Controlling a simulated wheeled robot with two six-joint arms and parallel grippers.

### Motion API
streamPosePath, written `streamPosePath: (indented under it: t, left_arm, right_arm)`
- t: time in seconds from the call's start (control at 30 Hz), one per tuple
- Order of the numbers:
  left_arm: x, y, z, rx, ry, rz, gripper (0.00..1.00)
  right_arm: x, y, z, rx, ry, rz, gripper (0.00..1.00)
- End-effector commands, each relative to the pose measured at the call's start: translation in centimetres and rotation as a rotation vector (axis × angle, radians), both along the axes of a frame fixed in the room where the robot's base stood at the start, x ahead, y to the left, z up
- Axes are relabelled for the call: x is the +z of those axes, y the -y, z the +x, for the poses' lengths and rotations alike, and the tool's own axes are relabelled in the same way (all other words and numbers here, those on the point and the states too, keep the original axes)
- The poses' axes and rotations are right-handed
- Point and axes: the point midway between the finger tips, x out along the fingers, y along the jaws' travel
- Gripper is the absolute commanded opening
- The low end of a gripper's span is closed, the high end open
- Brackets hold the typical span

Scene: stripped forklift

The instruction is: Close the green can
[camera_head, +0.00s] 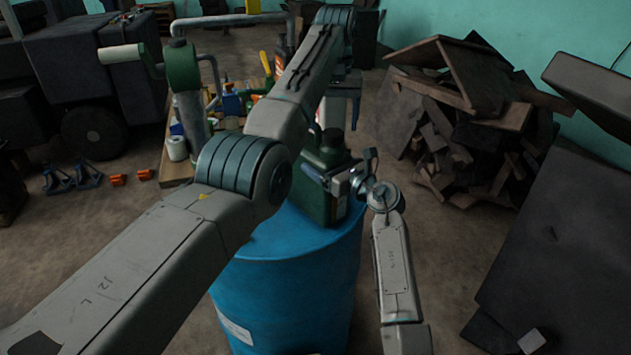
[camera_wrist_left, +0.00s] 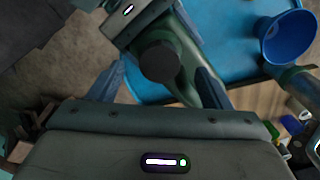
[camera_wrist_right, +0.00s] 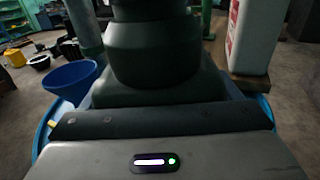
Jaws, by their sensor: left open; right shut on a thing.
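The dark green can (camera_head: 322,157) stands upright on top of a blue barrel (camera_head: 285,285). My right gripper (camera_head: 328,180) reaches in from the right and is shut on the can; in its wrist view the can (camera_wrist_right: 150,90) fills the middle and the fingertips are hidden. My left gripper (camera_wrist_left: 160,70) is open above the can, with a finger on each side of a dark round cap (camera_wrist_left: 159,60). My left arm partly covers this area in the head view. I cannot tell whether the cap is seated on the neck.
A blue funnel (camera_wrist_right: 72,82) is on the barrel beside the can. A white container with red lettering (camera_wrist_right: 252,38) stands behind the can. A wood scrap pile (camera_head: 480,125) lies at right, with a dark panel (camera_head: 560,250) nearer. Floor at left is partly clear.

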Motion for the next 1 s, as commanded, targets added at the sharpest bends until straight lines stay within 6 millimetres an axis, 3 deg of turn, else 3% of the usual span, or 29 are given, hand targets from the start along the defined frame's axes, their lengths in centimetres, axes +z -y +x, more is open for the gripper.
streamPosePath:
  t: [0.13,0.3,0.77,0.8,0.87,1.0]
  left_arm:
    - [2.6,-0.1,0.0,0.0,0.001,0.001,0.72]
    - [4.0,0.0,0.0,0.0,0.0,0.001,0.72]
    - [4.8,0.0,0.0,0.0,0.0,-0.001,0.72]
    - [4.8,0.0,0.0,0.0,0.0,-0.001,0.72]
    - [4.7,0.0,0.0,0.0,0.0,-0.001,0.72]
    - [4.7,0.0,0.0,0.0,0.0,-0.001,0.72]
  right_arm:
    - [-0.2,0.0,0.0,0.0,-0.002,-0.002,0.2]
    - [-0.2,0.0,0.0,0.0,-0.003,-0.001,0.2]
    - [-0.1,0.0,0.0,0.0,-0.002,-0.001,0.2]
    - [-0.1,0.0,0.0,0.0,-0.002,-0.001,0.89]
    - [-0.1,0.0,0.0,0.0,-0.002,-0.001,1.0]
    - [-0.1,0.0,0.0,0.0,-0.001,-0.001,1.0]
